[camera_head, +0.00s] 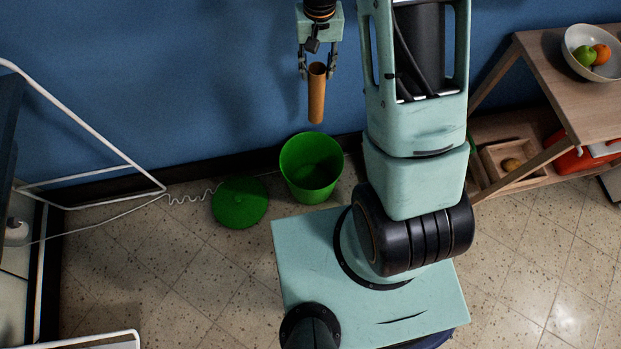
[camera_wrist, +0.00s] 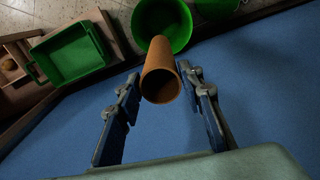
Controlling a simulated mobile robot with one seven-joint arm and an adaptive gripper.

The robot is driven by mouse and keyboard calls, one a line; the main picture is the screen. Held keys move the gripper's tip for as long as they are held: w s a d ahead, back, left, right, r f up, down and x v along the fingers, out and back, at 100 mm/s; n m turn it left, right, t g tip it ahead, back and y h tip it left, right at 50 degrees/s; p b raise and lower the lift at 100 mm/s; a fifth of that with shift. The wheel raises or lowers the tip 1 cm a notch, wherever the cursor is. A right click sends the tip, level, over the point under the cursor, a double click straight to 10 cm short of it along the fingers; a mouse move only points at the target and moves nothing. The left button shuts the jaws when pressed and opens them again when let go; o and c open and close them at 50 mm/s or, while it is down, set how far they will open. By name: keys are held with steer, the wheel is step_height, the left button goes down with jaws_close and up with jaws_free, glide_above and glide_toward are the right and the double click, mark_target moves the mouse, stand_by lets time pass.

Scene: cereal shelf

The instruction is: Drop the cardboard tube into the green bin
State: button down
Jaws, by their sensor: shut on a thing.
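My gripper (camera_head: 317,72) is shut on the brown cardboard tube (camera_head: 316,98). The tube hangs nearly upright below the fingers in the head view. In the wrist view the tube (camera_wrist: 160,72) lies between the two fingers, its open near end facing the camera. The green bin (camera_head: 311,167) stands on the floor by the blue wall, open at the top. In the head view it appears below the tube, with a gap between them. In the wrist view the bin (camera_wrist: 174,14) shows beyond the tube's far end, partly covered by it.
A round green lid (camera_head: 240,203) lies on the floor left of the bin. A wooden shelf (camera_head: 540,60) with a fruit bowl (camera_head: 592,50) stands at the right. A green rectangular crate (camera_wrist: 68,55) shows in the wrist view. White tubing (camera_head: 85,110) is at the left.

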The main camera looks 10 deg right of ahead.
step_height(320, 180, down, 39)
steer(key=s+m+b, duration=0.1)
steer(key=b, duration=1.9)
steer(key=shift+s+m, duration=0.3)
steer(key=shift+s, duration=0.1)
steer(key=shift+d, duration=0.1)
steer(key=c, duration=1.2)
jaws_free()
steer(key=shift+c, duration=0.2)
steer(key=shift+r, duration=0.1)
step_height(320, 180, up, 12)
